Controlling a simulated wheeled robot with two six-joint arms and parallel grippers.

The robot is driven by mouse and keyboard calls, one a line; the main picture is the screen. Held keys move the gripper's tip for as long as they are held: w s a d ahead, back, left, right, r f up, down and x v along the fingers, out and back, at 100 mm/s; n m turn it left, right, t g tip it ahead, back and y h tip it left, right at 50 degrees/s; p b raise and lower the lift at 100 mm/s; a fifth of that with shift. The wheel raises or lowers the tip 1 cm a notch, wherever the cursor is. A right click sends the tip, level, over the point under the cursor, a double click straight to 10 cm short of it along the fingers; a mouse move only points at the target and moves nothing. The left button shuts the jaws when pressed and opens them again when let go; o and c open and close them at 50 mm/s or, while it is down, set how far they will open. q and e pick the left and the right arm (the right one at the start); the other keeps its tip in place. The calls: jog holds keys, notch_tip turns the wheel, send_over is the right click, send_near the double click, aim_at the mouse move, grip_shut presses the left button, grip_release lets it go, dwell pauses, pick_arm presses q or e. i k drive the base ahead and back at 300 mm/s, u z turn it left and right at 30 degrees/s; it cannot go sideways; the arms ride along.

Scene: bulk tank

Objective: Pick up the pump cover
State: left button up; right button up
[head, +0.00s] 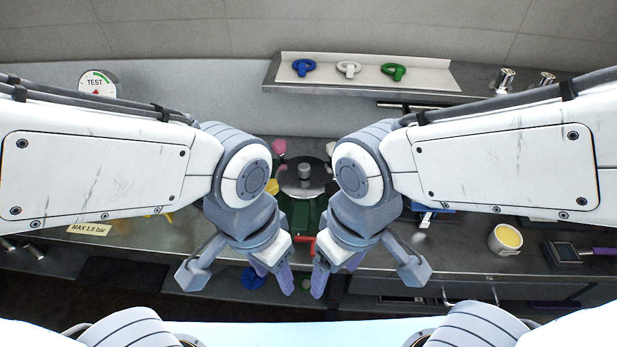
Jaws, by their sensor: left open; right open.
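A dark round disc with a grey knob, which looks like the pump cover (304,172), sits on a green body (300,212) in the middle of the bench. My two forearms and wrists partly hide its surroundings. My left gripper (272,271) is open and empty, in front of and below the disc in the picture. My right gripper (334,272) is open and empty, beside the left one and to its right. Neither gripper touches the disc.
A shelf (440,78) at the back holds blue, white and green ring-handled parts. A cup of yellow liquid (505,239) and a purple-handled brush (565,253) lie on the right.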

aim_at(300, 177)
jog(key=u, duration=2.35)
jog(key=k, duration=0.6)
jog(key=z, duration=1.95)
